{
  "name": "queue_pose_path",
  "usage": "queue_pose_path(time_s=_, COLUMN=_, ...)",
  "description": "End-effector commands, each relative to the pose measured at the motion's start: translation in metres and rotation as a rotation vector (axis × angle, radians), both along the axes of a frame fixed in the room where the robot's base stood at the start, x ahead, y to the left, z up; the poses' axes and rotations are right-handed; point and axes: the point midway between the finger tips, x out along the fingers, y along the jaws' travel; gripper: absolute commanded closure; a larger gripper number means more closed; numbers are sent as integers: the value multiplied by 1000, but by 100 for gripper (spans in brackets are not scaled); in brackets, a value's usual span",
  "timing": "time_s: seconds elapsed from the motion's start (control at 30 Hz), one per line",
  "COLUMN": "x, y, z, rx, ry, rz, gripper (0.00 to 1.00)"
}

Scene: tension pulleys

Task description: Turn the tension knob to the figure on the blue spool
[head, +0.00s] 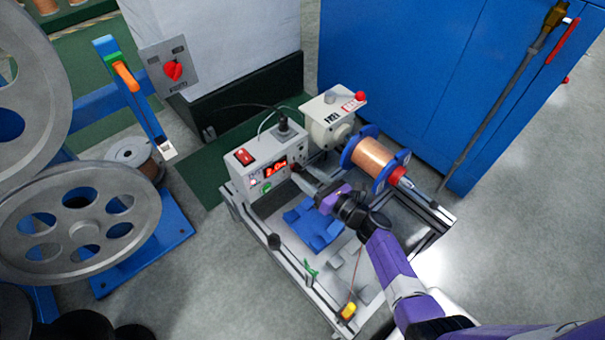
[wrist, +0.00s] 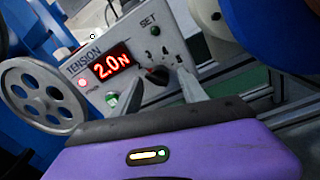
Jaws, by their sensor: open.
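The tension box (head: 253,158) is light grey. Its lit red display (wrist: 110,64) reads 2.0 N in the wrist view, under the word TENSION. The dark tension knob (wrist: 156,75) sits on the same face, to the right of the display and below the word SET. My gripper (wrist: 160,82) is open, with one grey finger on each side of the knob; I cannot tell whether they touch it. In the head view my gripper (head: 305,176) is close to the box face and hides most of the knob. The blue spool (head: 372,160) carries copper wire. No figure on it is readable.
A white unit (head: 328,120) with a red-tipped lever stands behind the spool. A blue bracket (head: 313,225) lies on the framed bench below my gripper. Large grey pulleys (head: 80,222) stand at the left, and a blue cabinet (head: 410,70) stands behind.

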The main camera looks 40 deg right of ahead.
Motion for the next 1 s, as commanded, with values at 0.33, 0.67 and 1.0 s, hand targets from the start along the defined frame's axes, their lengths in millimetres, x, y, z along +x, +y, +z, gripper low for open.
queue_pose_path(time_s=0.33, x=19, y=1, z=0, rx=2, ry=0, rz=0, gripper=50)
queue_pose_path(time_s=0.67, x=18, y=1, z=0, rx=2, ry=0, rz=-1, gripper=86)
queue_pose_path(time_s=1.0, x=18, y=-1, z=-1, rx=18, ry=3, rz=-6, gripper=100)
